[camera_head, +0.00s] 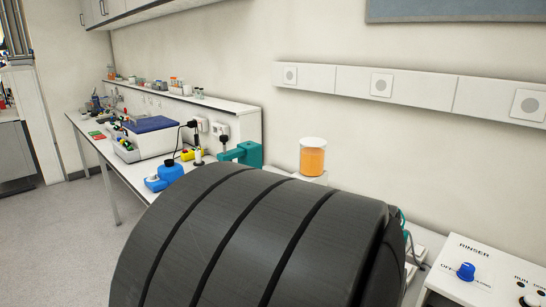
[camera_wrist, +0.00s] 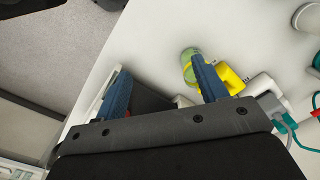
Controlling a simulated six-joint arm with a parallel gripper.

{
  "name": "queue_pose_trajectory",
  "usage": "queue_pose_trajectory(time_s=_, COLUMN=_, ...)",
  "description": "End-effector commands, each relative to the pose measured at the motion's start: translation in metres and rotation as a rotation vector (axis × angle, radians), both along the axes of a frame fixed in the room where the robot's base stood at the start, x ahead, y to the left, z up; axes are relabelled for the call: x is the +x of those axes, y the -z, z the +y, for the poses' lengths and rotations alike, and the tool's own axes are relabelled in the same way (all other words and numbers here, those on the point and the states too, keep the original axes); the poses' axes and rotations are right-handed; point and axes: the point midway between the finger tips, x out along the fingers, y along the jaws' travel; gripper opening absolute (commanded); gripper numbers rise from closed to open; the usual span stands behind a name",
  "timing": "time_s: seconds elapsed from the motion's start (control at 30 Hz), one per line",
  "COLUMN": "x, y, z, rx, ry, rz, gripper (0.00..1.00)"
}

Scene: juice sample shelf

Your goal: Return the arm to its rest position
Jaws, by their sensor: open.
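My gripper (camera_wrist: 163,84) shows in the wrist view with its two blue fingers spread apart and nothing held between them. Past the fingers lie a pale bench top and, at the left, the grey floor. The right finger overlaps a clear greenish container (camera_wrist: 187,57) in the picture; I cannot tell whether they touch. In the head view a large dark grey part of my own arm fills the lower middle and hides the bench behind it. My gripper does not show there.
A jar of orange juice (camera_head: 312,160) stands behind my arm. The rinser box (camera_head: 490,270) is at the lower right. A yellow object (camera_wrist: 231,80) lies beside the right finger.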

Motion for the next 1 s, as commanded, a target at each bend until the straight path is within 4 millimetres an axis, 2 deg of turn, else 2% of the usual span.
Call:
queue_pose_trajectory(time_s=0.1, x=-0.001, y=0.027, z=-0.001, rx=0.003, ry=0.0, rz=0.005, gripper=0.66)
queue_pose_trajectory(time_s=0.3, x=-0.001, y=0.065, z=-0.001, rx=0.003, ry=0.0, rz=0.002, gripper=0.66)
queue_pose_trajectory(time_s=0.5, x=0.0, y=0.09, z=-0.001, rx=0.001, ry=0.0, rz=0.0, gripper=0.66)
queue_pose_trajectory(time_s=0.7, x=0.0, y=0.099, z=-0.001, rx=-0.001, ry=0.0, rz=-0.002, gripper=0.66)
queue_pose_trajectory(time_s=1.0, x=0.0, y=0.1, z=-0.001, rx=-0.001, ry=0.0, rz=-0.003, gripper=0.66)
